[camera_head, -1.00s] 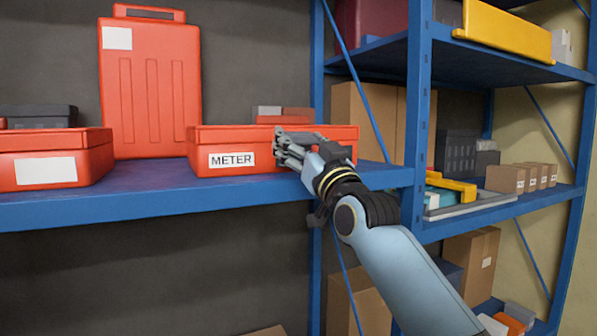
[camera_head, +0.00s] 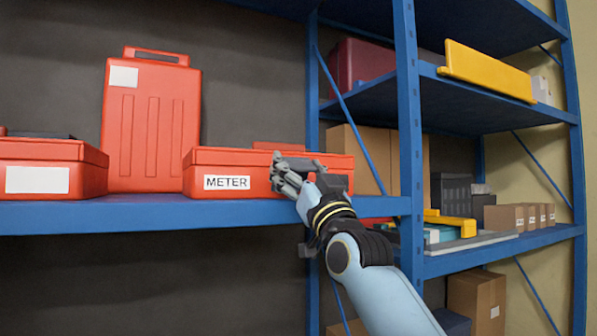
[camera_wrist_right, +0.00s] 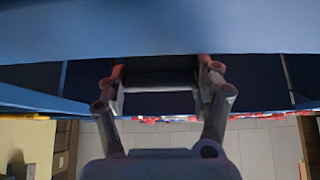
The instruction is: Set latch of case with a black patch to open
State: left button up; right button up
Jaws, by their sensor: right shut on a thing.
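The red case labelled METER (camera_head: 240,160) sits on the blue shelf. A dark area (camera_head: 336,184) shows at its front right, beside my gripper; I cannot tell for sure if it is a patch on the case. My right gripper (camera_head: 284,175) is at the case's front, right of the label, shut on what seems to be the latch, which its fingers hide in the head view. In the right wrist view the gripper (camera_wrist_right: 160,88) has its fingers on either side of a dark piece (camera_wrist_right: 160,78). My left gripper is not in view.
An upright red case (camera_head: 152,120) stands left of the METER case. Another red case (camera_head: 85,150) with a blank white label is at far left. A blue shelf post (camera_head: 408,130) rises to the right. Cardboard boxes (camera_head: 505,218) are on the right shelf.

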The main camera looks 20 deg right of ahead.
jog(key=o, duration=1.2)
jog(key=shift+r, duration=0.1)
jog(key=v, duration=1.2)
